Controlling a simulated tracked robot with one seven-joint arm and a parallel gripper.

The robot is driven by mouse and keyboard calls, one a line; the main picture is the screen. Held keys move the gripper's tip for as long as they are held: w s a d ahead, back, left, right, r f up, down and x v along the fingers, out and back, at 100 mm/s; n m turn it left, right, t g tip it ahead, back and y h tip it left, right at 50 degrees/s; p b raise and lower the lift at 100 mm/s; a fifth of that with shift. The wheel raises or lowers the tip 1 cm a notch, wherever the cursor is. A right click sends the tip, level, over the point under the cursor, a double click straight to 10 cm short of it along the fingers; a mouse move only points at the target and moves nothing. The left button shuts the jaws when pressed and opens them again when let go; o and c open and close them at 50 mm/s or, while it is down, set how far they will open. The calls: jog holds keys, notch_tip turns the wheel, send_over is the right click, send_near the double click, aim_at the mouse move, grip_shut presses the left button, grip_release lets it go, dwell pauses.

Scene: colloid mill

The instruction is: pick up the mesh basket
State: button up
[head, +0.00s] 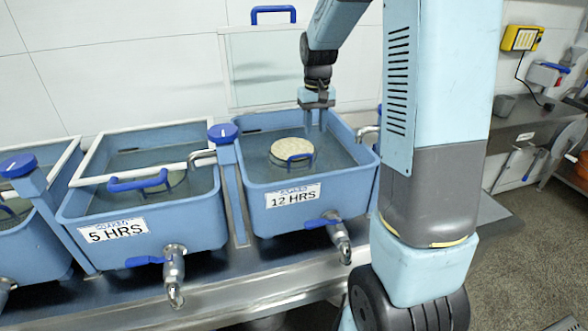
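A round mesh basket (292,148) with a pale, beige, grainy top and a blue handle sits in the liquid of the blue tub (330,207) labelled 12 HRS. My gripper (316,126) points down over the back right part of this tub, behind and to the right of the basket. Its two fingers look apart with nothing between them. It appears clear of the basket. The basket's lower part is hidden by the liquid and the tub's front wall.
A clear lid (272,65) with a blue handle stands upright behind the 12 HRS tub. The 5 HRS tub (190,228) to the left has a framed lid on it. Taps and blue-capped posts (222,133) flank the tubs. A shelf (525,112) is at right, with open floor in front.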

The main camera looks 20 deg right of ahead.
aim_at(314, 163)
notch_tip(314, 163, down, 14)
jog(key=shift+s+r, duration=0.1)
dwell(0.6)
grip_shut()
dwell(1.4)
